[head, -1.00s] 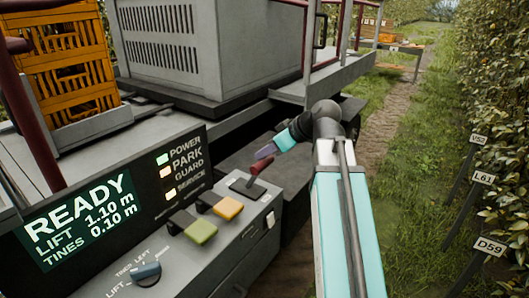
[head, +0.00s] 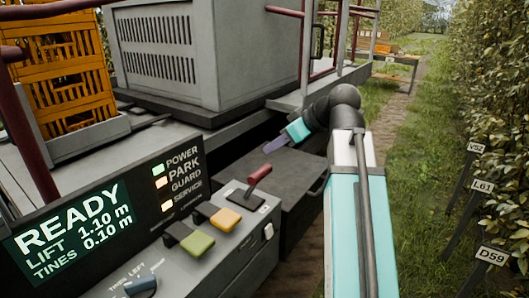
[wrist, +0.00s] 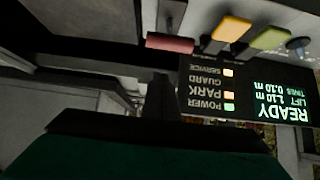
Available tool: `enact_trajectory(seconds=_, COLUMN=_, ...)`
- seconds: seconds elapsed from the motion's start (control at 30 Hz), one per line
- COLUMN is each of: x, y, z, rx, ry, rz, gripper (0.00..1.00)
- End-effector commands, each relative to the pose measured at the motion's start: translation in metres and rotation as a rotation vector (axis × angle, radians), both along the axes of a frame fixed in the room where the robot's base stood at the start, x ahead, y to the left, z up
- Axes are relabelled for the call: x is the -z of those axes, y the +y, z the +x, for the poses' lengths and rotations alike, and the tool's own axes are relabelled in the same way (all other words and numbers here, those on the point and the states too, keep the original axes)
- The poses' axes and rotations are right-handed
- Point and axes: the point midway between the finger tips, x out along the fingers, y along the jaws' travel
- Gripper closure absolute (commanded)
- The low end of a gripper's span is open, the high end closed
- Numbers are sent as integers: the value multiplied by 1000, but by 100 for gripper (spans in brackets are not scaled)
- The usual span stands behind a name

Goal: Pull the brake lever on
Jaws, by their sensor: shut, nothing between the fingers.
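The brake lever (head: 259,175) has a red grip on a short stem and rises from a dark slotted plate on the grey control console. Its grip leans up to the right in the head view. In the wrist view, which is upside down, the red grip (wrist: 170,43) lies crosswise near the top. My gripper (head: 271,146) is shut and empty. It hangs just above and behind the lever in the head view, with a visible gap. The display (head: 70,232) reads READY, lift 1.10 m, tines 0.10 m. The POWER, PARK and SERVICE lamps are lit; GUARD looks dark.
A yellow paddle (head: 226,217), a green paddle (head: 197,243) and a blue-grey knob (head: 140,287) sit beside the lever. A dark box (head: 285,190) stands behind the console. Orange crates (head: 60,70) are at left. A grass path opens at right beside a hedge.

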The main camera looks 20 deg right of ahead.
Motion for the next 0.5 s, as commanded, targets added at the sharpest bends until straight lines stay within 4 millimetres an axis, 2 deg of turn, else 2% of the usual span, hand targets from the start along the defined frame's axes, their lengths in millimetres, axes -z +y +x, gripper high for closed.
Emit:
enact_trajectory(seconds=0.2, x=-9, y=-9, z=-12, rx=1, ry=0, rz=-1, gripper=100)
enact_trajectory(seconds=0.5, x=-11, y=-10, z=-14, rx=-1, ry=0, rz=0, gripper=100)
